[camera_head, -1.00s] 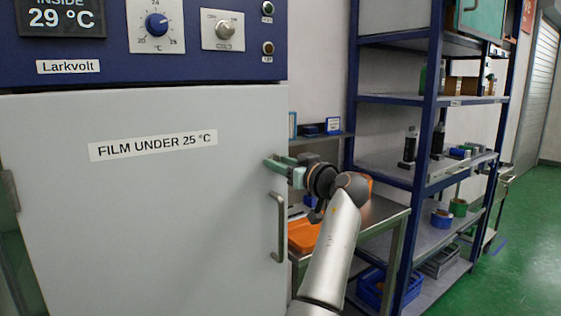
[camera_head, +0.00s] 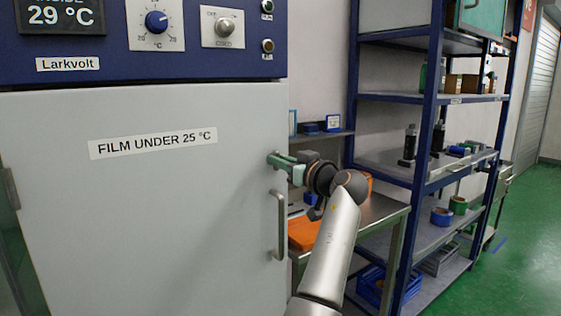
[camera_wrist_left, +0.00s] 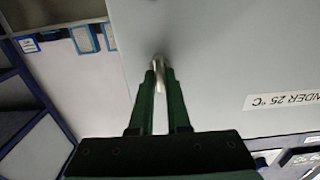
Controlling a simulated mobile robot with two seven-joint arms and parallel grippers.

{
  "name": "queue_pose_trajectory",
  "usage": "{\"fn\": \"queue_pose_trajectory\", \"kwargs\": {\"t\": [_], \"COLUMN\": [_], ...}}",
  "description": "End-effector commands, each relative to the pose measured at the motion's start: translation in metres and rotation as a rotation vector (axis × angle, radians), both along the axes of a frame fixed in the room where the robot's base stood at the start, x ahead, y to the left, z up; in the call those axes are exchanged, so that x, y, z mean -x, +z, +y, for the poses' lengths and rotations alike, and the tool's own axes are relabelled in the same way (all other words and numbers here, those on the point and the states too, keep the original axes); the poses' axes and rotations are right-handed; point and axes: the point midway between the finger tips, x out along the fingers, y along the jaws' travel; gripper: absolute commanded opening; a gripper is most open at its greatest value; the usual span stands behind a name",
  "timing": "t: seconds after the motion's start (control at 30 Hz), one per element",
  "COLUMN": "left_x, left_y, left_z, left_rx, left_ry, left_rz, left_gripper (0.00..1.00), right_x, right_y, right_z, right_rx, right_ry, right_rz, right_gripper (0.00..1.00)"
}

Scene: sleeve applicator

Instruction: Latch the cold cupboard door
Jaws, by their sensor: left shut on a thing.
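The cold cupboard door (camera_head: 130,210) is a large pale grey panel with a "FILM UNDER 25 °C" label, and it looks closed or nearly so in the head view. Its long bar handle (camera_head: 279,228) is near the right edge. My left gripper (camera_head: 277,161) is at the door's right edge, above that handle. In the left wrist view its green fingers (camera_wrist_left: 160,85) are shut on a small metal latch part (camera_wrist_left: 158,64) against the door. The fingers partly hide this part. My right gripper is not in view.
The blue Larkvolt panel (camera_head: 110,66) with a 29 °C display and knobs sits above the door. A metal side table (camera_head: 380,219) with an orange item stands at right. Behind it is a blue-framed shelf rack (camera_head: 425,130). Green floor lies open at far right.

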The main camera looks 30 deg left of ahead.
Motion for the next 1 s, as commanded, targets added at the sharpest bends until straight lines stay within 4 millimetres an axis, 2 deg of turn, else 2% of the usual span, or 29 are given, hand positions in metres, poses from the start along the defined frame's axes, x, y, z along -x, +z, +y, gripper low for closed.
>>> {"fn": "queue_pose_trajectory", "kwargs": {"t": [0.27, 0.47, 1.0], "left_x": [0.0, -0.001, -0.003], "left_y": [0.001, 0.002, 0.003], "left_z": [0.0, 0.0, -0.001], "left_rx": [-0.008, -0.041, -0.225], "left_ry": [0.0, 0.0, 0.0], "left_rz": [0.02, 0.1, 0.542], "left_gripper": [0.0, 0.0, 0.0], "right_x": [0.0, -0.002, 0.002], "right_y": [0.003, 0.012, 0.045], "right_z": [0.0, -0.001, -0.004], "right_rx": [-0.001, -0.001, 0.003], "right_ry": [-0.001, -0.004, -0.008], "right_rz": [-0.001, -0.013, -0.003], "right_gripper": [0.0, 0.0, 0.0]}}
